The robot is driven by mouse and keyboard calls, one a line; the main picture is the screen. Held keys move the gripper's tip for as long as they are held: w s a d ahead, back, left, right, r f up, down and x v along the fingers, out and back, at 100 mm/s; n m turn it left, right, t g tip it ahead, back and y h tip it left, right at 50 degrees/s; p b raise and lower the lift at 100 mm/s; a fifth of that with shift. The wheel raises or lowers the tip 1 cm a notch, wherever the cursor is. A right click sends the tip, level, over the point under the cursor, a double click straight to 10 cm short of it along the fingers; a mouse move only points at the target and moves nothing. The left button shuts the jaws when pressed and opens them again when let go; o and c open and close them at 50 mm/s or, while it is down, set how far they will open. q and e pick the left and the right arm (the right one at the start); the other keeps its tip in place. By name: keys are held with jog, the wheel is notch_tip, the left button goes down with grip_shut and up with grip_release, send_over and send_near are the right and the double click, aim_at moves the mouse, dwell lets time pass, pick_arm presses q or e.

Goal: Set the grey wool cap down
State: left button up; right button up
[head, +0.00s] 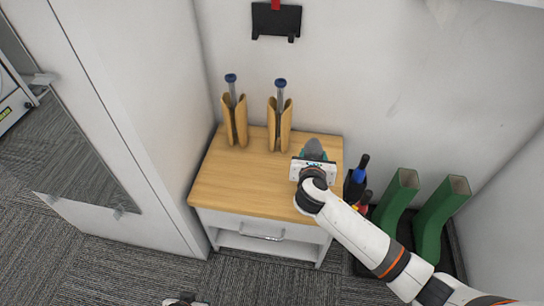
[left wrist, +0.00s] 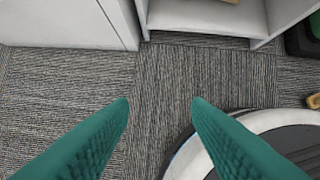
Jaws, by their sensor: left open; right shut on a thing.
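The grey wool cap (head: 314,148) shows as a small dark grey patch just beyond my right gripper (head: 313,162), at the right back of the wooden tabletop (head: 240,188). The right gripper is shut on the cap and hides most of it. I cannot tell whether the cap touches the tabletop or hangs just above it. My left gripper shows only as a sliver at the bottom edge of the head view. In the left wrist view the left gripper (left wrist: 160,104) is open and empty, its teal fingers apart above the carpet.
Two tan holders (head: 234,120) (head: 279,125), each with a blue-topped rod, stand at the tabletop's back. Green boots (head: 442,220) and a dark holder with bottles (head: 357,180) stand to the right. A white cabinet (head: 110,110) is at left. The tabletop's left and front are clear.

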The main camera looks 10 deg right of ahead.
jog(key=shift+w+a+r+p, duration=0.2)
jog(key=shift+a+r+p, duration=0.05)
jog(key=shift+p, duration=0.1)
pick_arm(q)
jog(key=s+a+g, duration=0.1)
jog(key=s+g, duration=0.1)
jog(key=s, duration=0.2)
pick_arm(e)
jog(key=shift+f, duration=0.3)
notch_tip(320, 180, down, 6)
jog(key=b, duration=0.2)
jog(key=shift+b, duration=0.35)
pick_arm(q)
notch_tip(320, 180, up, 13)
jog(key=w+b, duration=0.1)
jog(key=w, duration=0.1)
jog(key=shift+f+t+y, duration=0.15)
jog(key=shift+t+y, duration=0.15)
pick_arm(e)
jog(key=shift+f, duration=1.75)
pick_arm(q)
jog(key=shift+s+a, duration=0.1)
pick_arm(e)
jog(key=shift+f, duration=0.1)
jog(key=o, duration=1)
